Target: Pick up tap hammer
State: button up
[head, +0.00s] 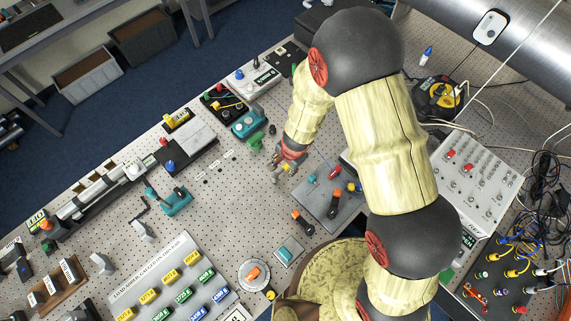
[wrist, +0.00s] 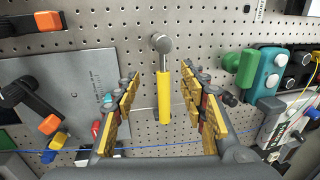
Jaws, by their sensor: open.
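The tap hammer (wrist: 164,96) is in the middle of the wrist view. It has a yellow handle and a round grey metal head at the far end, and it lies against the perforated table top. My gripper (wrist: 160,82) is open, with one padded finger on each side of the yellow handle. I see gaps between both fingers and the handle, and nothing is held. In the head view my gripper (head: 285,170) hangs over the middle of the table, and I cannot clearly make out the hammer there.
A grey plate (head: 330,213) with orange-and-black tools lies close by, left in the wrist view (wrist: 72,85). A teal device (wrist: 268,70) and a green part (wrist: 240,66) stand on the right there. A blue cable (wrist: 160,146) crosses the wrist view.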

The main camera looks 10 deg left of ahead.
aim_at(280, 172)
jog(key=shift+w+a+f+b, duration=0.15)
jog(key=shift+a+f+b, duration=0.2)
jog(key=shift+f, duration=0.9)
jog(key=shift+w+a+f+b, duration=0.2)
jog(key=shift+f+b, duration=0.2)
jog(key=shift+f, duration=0.8)
jog(key=shift+w+a+f+b, duration=0.1)
jog(key=shift+a+f+b, duration=0.25)
jog(key=shift+f, duration=0.9)
jog(key=c, duration=0.3)
jog(key=c, duration=0.8)
